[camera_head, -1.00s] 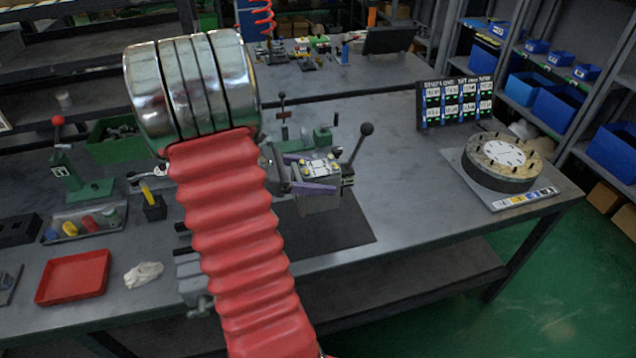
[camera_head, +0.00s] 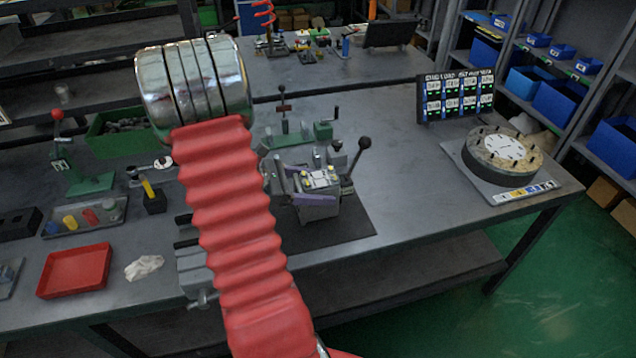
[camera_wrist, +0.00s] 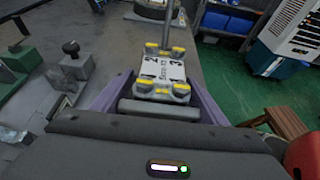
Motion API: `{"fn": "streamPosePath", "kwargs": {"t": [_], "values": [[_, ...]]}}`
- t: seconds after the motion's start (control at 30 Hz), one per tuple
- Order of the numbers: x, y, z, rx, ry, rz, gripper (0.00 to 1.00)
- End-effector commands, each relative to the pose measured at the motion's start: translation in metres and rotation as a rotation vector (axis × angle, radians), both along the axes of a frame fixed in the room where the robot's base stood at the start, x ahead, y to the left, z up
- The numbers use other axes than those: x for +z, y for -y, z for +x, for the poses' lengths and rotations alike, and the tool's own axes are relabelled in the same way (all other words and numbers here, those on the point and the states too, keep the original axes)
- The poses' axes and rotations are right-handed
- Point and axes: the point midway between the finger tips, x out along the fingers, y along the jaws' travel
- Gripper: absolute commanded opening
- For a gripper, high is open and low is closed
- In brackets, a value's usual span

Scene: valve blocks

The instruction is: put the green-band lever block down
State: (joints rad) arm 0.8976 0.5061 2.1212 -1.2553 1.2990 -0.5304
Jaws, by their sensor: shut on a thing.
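The lever block (camera_head: 320,208) is a grey block with a pale top plate, yellow corner caps and a slanted lever ending in a black knob. It is at or just above the dark mat (camera_head: 350,225); I cannot tell whether its base touches. My gripper (camera_head: 312,188) has purple fingers and is shut on the block from both sides. In the wrist view the block's top (camera_wrist: 162,72) sits between the fingers (camera_wrist: 158,88), with its lever standing up beyond. I cannot make out the green band clearly. My red-sleeved arm hides part of the bench left of the block.
A green fixture (camera_head: 290,137) with upright handles stands close behind the block. A grey vise (camera_head: 192,265) is at the front edge, left of the mat. A round dial (camera_head: 502,156) and a label board (camera_head: 455,97) stand to the right. The bench between mat and dial is clear.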

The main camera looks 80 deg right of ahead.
Motion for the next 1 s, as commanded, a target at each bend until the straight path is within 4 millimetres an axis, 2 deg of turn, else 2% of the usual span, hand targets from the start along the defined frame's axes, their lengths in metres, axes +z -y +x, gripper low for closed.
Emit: {"fn": "streamPosePath", "kwargs": {"t": [0.2, 0.57, 0.6, 0.83, 1.0], "values": [[-0.013, 0.001, 0.000, 0.000, -0.001, -0.003, 0.04], [-0.015, 0.001, 0.000, 0.000, 0.000, -0.004, 0.04], [-0.017, 0.000, 0.000, 0.000, 0.001, 0.000, 0.68], [-0.016, 0.000, 0.000, 0.000, 0.001, 0.000, 0.85], [-0.016, 0.000, 0.000, 0.000, 0.001, 0.001, 0.86]]}}
